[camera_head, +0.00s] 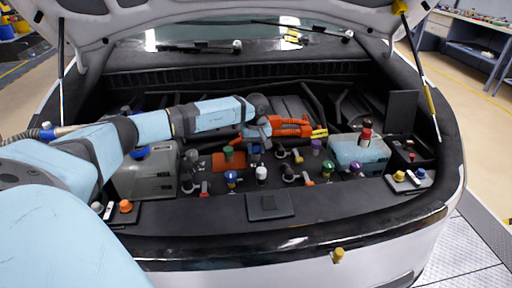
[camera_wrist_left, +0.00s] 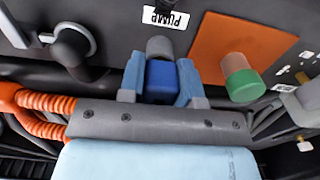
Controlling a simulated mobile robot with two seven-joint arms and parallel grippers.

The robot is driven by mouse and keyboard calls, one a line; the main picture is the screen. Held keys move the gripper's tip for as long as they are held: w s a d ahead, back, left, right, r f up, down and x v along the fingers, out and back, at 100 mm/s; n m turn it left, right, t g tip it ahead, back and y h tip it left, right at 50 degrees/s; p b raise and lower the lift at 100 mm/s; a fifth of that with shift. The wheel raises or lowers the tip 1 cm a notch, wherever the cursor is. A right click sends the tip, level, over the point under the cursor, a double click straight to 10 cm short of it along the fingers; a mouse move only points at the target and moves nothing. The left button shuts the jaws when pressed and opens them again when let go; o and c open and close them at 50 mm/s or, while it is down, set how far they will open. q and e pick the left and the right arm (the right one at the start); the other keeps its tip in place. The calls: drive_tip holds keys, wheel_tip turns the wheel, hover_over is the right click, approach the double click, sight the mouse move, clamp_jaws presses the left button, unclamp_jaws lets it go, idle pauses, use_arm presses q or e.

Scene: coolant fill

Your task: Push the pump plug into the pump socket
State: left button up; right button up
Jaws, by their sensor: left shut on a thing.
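My left gripper (camera_wrist_left: 160,84) is shut on a blue block-shaped plug (camera_wrist_left: 161,80), which sits between its two blue-grey fingers. A grey rounded piece (camera_wrist_left: 159,47) lies directly at the far end of the plug, in front of the white PUMP label (camera_wrist_left: 165,18). I cannot tell whether this piece is the pump socket or part of the plug, nor how deep the plug sits. In the head view my left gripper (camera_head: 255,147) is low over the middle of the engine bay, and the plug is mostly hidden there. My right gripper is not in view.
Orange ribbed hose (camera_head: 290,126) runs close to the gripper. An orange plate (camera_wrist_left: 238,62) with a green-capped post (camera_wrist_left: 243,80) is beside it in the wrist view, and a black elbow fitting (camera_wrist_left: 72,46) is on the other side. A translucent tank (camera_head: 358,152) stands at right.

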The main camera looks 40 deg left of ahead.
use_arm(q)
drive_tip(key=o, duration=1)
drive_tip(key=shift+f, duration=0.1)
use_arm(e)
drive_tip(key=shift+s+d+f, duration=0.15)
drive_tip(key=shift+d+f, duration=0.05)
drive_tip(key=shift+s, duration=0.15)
use_arm(q)
drive_tip(key=shift+r, duration=0.25)
wheel_tip(320, 180, up, 13)
drive_tip(key=shift+r, duration=0.2)
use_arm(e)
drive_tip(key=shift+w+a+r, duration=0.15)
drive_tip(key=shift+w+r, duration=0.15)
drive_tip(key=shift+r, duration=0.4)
